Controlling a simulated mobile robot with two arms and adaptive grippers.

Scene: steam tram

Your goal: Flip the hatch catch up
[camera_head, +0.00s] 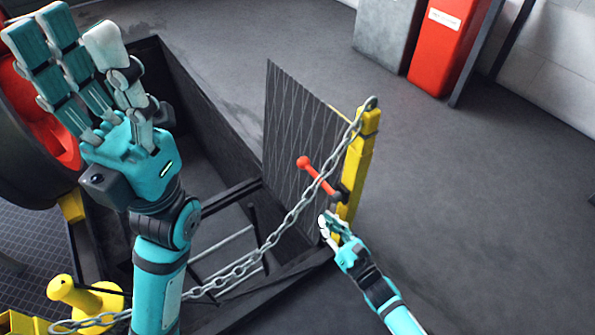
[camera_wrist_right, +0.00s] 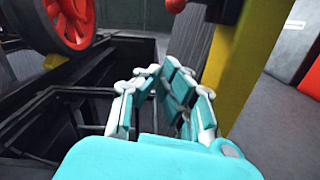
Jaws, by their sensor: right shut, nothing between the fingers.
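The hatch catch (camera_head: 318,176) is a red lever with a round red knob, mounted low on a yellow post (camera_head: 356,165). In the head view it tilts up to the left from its dark pivot. The dark patterned hatch plate (camera_head: 300,125) stands raised behind it. My right gripper (camera_head: 328,222) is just below the catch's pivot, beside the post; whether it touches is unclear. Its fingers are drawn together with nothing held. In the right wrist view my right gripper (camera_wrist_right: 168,80) is left of the yellow post (camera_wrist_right: 245,65). My left gripper (camera_head: 62,40) is raised at upper left, fingers spread, empty.
A grey chain (camera_head: 275,238) hangs from the post top across the open pit to the lower left. A ladder (camera_head: 225,252) is inside the pit. A red wheel (camera_head: 35,110) stands at left. A red cabinet (camera_head: 440,45) is at the back; the right floor is clear.

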